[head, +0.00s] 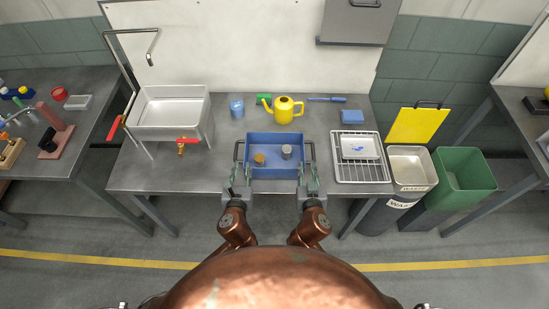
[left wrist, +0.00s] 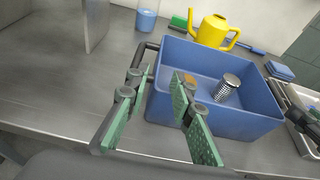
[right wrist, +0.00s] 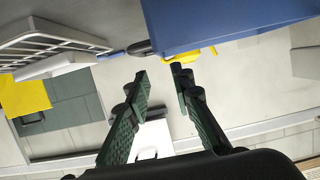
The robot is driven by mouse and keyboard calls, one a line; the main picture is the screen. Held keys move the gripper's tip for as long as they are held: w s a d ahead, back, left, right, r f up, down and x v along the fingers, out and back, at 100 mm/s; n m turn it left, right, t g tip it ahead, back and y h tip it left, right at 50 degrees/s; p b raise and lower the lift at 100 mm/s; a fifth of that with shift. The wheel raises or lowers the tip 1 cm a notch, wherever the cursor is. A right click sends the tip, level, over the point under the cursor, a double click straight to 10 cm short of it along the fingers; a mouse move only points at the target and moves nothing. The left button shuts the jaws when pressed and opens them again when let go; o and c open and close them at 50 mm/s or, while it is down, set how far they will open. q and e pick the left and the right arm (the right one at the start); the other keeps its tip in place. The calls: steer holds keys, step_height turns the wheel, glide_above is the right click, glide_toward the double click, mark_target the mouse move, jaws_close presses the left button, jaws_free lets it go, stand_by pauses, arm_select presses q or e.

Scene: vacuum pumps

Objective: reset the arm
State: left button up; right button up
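A blue bin (head: 263,141) with dark side handles stands at the front of the grey table. It holds a brass-coloured part (head: 260,159) and a grey metal cylinder (head: 286,152). My left gripper (head: 239,180) is at the bin's left side; in the left wrist view (left wrist: 160,80) its green-padded fingers are apart, close to the left handle (left wrist: 140,60). My right gripper (head: 312,178) is at the bin's right side; in the right wrist view (right wrist: 160,76) its fingers are apart with nothing between them, below the bin's blue wall (right wrist: 210,25). Exact contact with the handles is unclear.
A sink (head: 172,108) with red-handled taps is left. A blue cup (head: 237,108), yellow watering can (head: 284,110) and blue sponge (head: 352,117) stand behind the bin. A white wire rack (head: 361,173) is close on the right. Waste bins (head: 411,168) stand beyond the table.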

steer(key=shift+s, duration=0.1)
stand_by(0.5)
